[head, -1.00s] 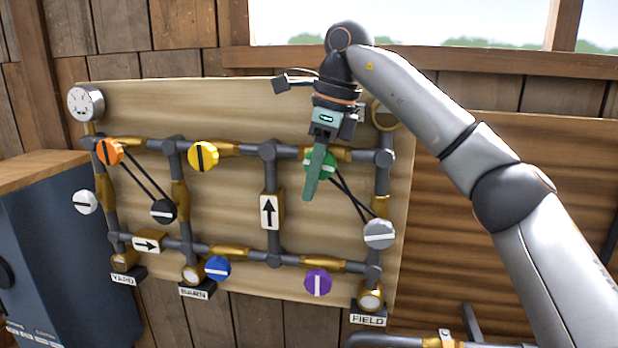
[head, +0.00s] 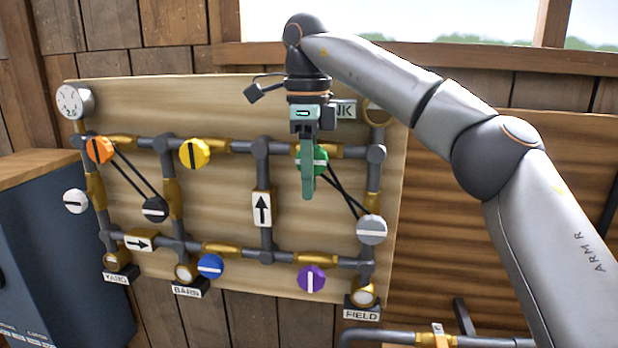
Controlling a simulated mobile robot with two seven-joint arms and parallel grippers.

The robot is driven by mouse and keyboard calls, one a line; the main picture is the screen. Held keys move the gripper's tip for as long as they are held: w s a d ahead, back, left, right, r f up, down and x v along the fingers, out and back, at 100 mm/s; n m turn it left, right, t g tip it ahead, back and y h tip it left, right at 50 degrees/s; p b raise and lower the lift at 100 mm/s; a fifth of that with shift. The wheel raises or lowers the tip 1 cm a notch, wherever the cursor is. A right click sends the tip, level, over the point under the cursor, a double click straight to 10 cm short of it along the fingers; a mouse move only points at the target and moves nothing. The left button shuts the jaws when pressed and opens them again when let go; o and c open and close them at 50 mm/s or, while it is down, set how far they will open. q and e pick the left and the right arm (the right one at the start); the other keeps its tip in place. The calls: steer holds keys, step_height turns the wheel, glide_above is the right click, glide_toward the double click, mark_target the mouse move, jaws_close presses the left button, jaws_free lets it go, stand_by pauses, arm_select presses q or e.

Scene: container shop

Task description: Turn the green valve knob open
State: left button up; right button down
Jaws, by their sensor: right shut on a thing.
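The green valve knob (head: 321,158) sits on the upper pipe at the right part of the board, mostly hidden behind my right gripper. My right gripper (head: 308,188) reaches down from above, its green fingers in front of the knob, and is shut on it. Only the knob's edges and a bit of its white line show, so its exact angle is hard to tell. Two black rods run from beside it to the grey knob (head: 371,230) below right. My left gripper is not in view.
The board also carries an orange knob (head: 99,150), a yellow knob (head: 194,154), a black knob (head: 155,209), a blue knob (head: 210,266) and a purple knob (head: 312,278). A round gauge (head: 72,101) is at upper left. A dark cabinet (head: 62,250) stands at the left.

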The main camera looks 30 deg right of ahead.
steer(key=c, duration=0.8)
jaws_free()
steer(key=shift+o, duration=0.2)
